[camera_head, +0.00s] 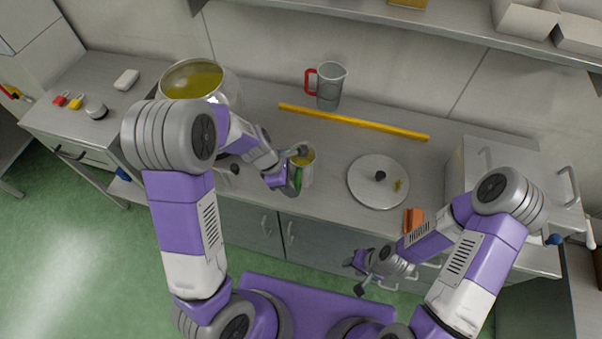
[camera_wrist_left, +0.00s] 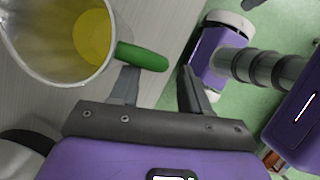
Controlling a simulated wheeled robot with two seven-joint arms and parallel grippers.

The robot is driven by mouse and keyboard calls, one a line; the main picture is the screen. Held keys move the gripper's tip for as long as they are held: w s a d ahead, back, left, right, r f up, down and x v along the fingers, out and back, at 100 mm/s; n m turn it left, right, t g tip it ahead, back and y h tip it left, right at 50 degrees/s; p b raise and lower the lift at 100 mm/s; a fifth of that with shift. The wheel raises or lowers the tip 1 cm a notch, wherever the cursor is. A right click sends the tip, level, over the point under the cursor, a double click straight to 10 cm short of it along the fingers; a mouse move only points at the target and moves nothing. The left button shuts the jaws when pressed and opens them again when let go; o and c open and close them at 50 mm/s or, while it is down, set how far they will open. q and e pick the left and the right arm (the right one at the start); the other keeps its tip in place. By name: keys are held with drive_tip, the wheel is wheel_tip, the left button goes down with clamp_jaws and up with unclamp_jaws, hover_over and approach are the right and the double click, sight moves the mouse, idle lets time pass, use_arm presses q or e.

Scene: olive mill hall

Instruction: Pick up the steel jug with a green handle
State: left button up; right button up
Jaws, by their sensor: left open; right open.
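The steel jug (camera_head: 308,168) stands on the steel counter in the head view, with yellow liquid inside. It also shows at the upper left of the left wrist view (camera_wrist_left: 45,70), where its green handle (camera_wrist_left: 145,57) points to the right. My left gripper (camera_head: 293,170) is open at the handle side of the jug. In the left wrist view its fingertips (camera_wrist_left: 159,72) are close to the handle, which lies across the left fingertip and towards the gap. I cannot tell whether they touch. My right gripper (camera_head: 355,276) is open and empty, in front of the counter.
A large pot of yellow liquid (camera_head: 193,80) stands left of the jug. A round white plate (camera_head: 365,190) is to the right. An orange block (camera_head: 413,220) sits near the front edge.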

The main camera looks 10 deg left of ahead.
sight(295, 188)
use_arm(q)
drive_tip(key=x, duration=0.3)
drive_tip(key=shift+b, duration=0.35)
clamp_jaws()
